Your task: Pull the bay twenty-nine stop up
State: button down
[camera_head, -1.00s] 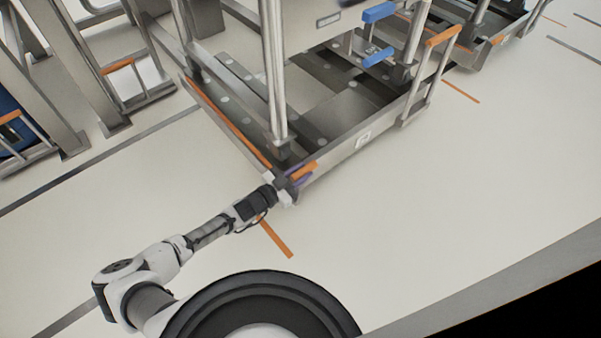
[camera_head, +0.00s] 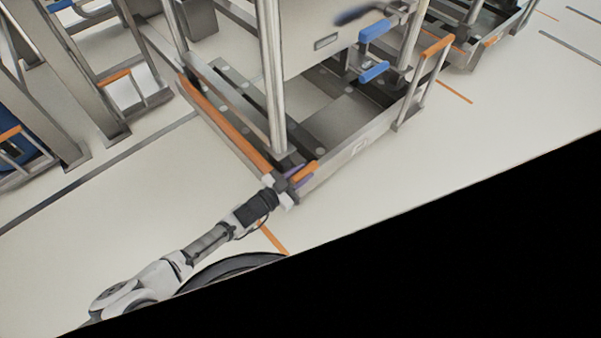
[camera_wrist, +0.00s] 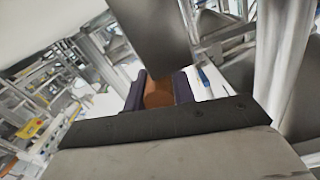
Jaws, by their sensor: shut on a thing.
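My gripper (camera_head: 290,184) is at the near corner of a metal bay frame (camera_head: 340,150). It is shut on a short orange handle (camera_head: 305,172) there. In the wrist view the dark purple fingers (camera_wrist: 159,93) stand on either side of the orange handle (camera_wrist: 158,95), which fills the gap between them. A long orange bar (camera_head: 225,125) runs along the frame's left side, its near end close to my gripper. I cannot read any bay number. Part of the handle is hidden by the fingers.
A pale bin (camera_head: 310,45) and upright posts (camera_head: 270,75) stand above the frame. Blue handles (camera_head: 374,72) and another orange-topped rail (camera_head: 437,46) are to the right. More frames stand at the left. Pale floor (camera_head: 140,200) is clear in front; black fills the lower right.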

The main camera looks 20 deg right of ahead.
jog(key=shift+r, duration=0.3)
jog(key=c, duration=1.2)
grip_release()
jog(key=shift+o, duration=0.2)
jog(key=shift+a, duration=0.25)
jog(key=p+v, duration=0.1)
jog(key=v, duration=1.2)
jog(key=shift+s+a, duration=0.1)
jog(key=shift+a, duration=0.05)
